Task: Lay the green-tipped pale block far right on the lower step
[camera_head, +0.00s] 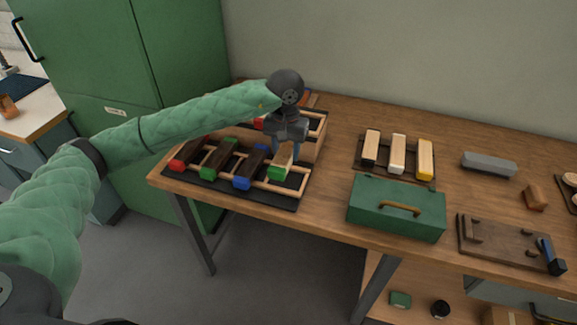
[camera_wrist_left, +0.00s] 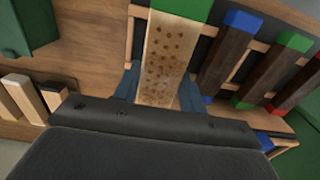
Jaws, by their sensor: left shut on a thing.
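The green-tipped pale block (camera_head: 279,170) is between the fingers of my left gripper (camera_head: 285,150), which is shut on it. In the left wrist view, the block (camera_wrist_left: 163,55) shows a speckled pale face and a green end. It is over the far right part of the lower step (camera_head: 272,200), a black base with light wooden rails. I cannot tell whether it touches the rails. To its left on the lower step lie dark blocks tipped blue (camera_head: 248,172), green (camera_head: 218,158) and red (camera_head: 187,153). My right gripper is not in view.
The raised upper step (camera_head: 312,146) stands right behind. To the right, a dark tray holds three pale blocks tipped black (camera_head: 370,150), white (camera_head: 397,155) and yellow (camera_head: 425,162). A green toolbox (camera_head: 370,213) stands in front of them. Bare tabletop (camera_head: 335,165) lies between.

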